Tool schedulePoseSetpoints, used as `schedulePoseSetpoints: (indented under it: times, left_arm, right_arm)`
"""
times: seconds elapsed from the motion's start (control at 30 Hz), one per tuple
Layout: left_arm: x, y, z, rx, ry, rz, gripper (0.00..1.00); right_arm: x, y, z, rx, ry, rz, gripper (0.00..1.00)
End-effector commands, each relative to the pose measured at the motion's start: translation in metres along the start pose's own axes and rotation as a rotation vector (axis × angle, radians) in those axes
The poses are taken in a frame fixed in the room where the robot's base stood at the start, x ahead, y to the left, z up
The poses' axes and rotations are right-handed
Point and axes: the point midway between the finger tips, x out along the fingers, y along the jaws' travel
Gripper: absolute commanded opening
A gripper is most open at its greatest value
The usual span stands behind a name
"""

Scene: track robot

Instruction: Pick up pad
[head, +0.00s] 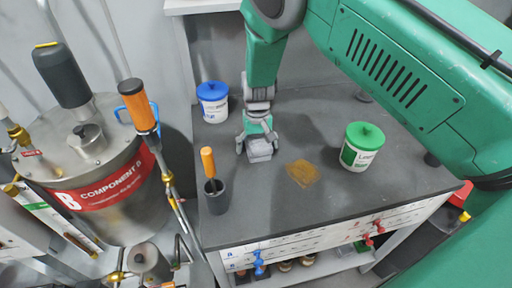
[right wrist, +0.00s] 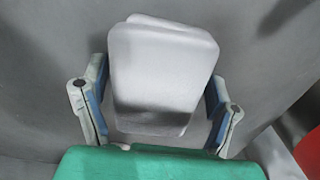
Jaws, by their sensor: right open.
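The pad (head: 259,150) is a light grey block lying on the dark grey bench top (head: 330,205). My right gripper (head: 257,149) points down at it from above, with one finger on either side. In the right wrist view the pad (right wrist: 163,70) fills the middle, between the two fingers of the gripper (right wrist: 158,110). The fingers are open, and a dark gap shows between the pad and at least the left finger. Whether the right finger touches it is hard to tell. My left gripper is not seen.
A blue-lidded tub (head: 213,103) stands behind left and a green-lidded tub (head: 361,148) to the right. A dark cup (head: 216,197) with an orange-handled tool stands in front left. An orange-brown patch (head: 302,173) marks the bench. A steel tank (head: 95,180) stands left of the bench.

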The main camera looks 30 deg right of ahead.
Motion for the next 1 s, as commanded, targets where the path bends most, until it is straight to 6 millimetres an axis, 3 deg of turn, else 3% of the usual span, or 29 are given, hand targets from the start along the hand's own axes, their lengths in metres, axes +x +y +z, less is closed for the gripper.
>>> schedulePoseSetpoints:
  times: [0.07,0.1,0.2,0.23,0.63,1.0]
  left_arm:
    - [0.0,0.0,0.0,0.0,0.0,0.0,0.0]
    - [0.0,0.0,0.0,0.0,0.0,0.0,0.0]
    - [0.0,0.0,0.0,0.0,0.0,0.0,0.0]
    - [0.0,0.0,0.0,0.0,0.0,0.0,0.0]
    - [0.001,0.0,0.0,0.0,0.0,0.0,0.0]
    - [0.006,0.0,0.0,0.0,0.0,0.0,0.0]
  right_arm:
    - [0.0,0.0,0.0,0.0,0.0,0.0,0.81]
    - [0.0,0.0,0.0,0.001,0.0,0.0,0.74]
    - [-0.001,-0.001,0.0,0.001,0.0,0.001,0.39]
    - [-0.001,-0.001,0.0,0.001,0.0,0.001,0.31]
    - [-0.007,-0.002,0.0,0.001,0.001,0.0,0.31]
    - [-0.076,-0.002,0.0,0.001,0.003,0.0,0.31]
